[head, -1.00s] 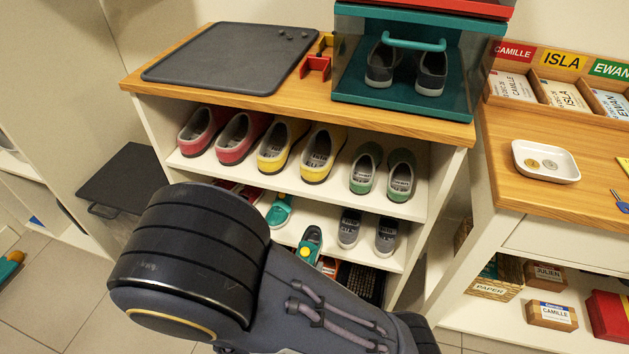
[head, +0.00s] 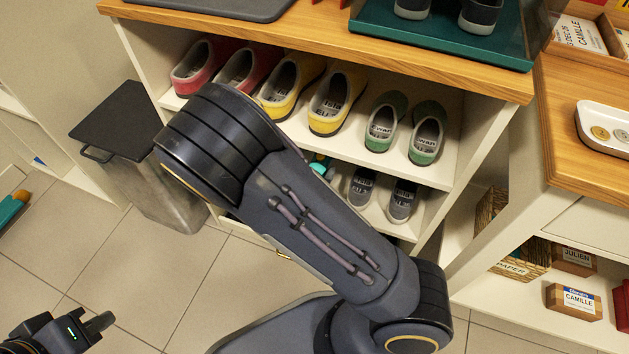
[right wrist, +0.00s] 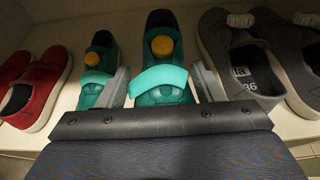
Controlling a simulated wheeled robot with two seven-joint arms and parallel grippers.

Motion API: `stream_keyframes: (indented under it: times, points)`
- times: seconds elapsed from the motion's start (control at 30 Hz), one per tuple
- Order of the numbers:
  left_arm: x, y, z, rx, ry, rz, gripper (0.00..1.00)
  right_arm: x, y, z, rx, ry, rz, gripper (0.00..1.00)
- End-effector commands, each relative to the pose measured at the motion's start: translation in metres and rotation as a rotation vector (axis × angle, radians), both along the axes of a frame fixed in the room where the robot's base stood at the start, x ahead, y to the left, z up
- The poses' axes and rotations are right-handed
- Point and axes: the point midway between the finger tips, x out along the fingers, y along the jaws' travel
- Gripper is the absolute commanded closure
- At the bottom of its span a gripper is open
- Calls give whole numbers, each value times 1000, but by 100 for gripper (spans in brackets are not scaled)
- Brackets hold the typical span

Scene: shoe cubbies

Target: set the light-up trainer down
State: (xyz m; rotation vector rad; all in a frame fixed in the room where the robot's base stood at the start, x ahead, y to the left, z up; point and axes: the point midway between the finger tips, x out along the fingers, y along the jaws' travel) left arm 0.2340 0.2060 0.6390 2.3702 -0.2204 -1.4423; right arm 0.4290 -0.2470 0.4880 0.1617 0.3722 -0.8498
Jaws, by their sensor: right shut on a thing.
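The teal light-up trainer with a yellow-orange button (right wrist: 160,62) is between the fingers of my right gripper (right wrist: 162,88) in the right wrist view. The gripper is shut on it. A second teal shoe with the same button (right wrist: 97,68) stands just left of it. Whether the held trainer's sole touches the shelf is hidden. In the head view my right arm covers the gripper, and only a bit of teal (head: 320,164) shows on the lower shelf. My left gripper (head: 98,325) is low at the left, over the floor; its jaw gap is unclear.
Grey shoes (right wrist: 245,65) stand right of the trainer and red shoes (right wrist: 35,88) left. The upper shelf (head: 345,145) holds red, yellow and green pairs. A dark-lidded bin (head: 120,125) stands left of the rack. Open floor lies in front.

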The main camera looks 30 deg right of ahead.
Motion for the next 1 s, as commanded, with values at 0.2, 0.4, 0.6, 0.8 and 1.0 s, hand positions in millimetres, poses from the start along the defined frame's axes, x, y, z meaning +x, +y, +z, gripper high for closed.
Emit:
stream_keyframes:
  times: [0.2,0.4,0.6,0.8,1.0]
  points:
    - [0,0,-9,0,0,0,100,10,-6,-14,-2,-1,-1,68]
    - [0,0,-25,0,0,0,100,16,-9,-41,-3,2,0,68]
    - [0,0,-29,0,0,0,100,17,-9,-52,-1,-2,0,68]
    - [0,0,-29,0,0,0,100,16,-9,-52,0,-1,0,68]
    - [0,0,-30,0,0,0,100,16,-8,-53,0,-1,0,30]
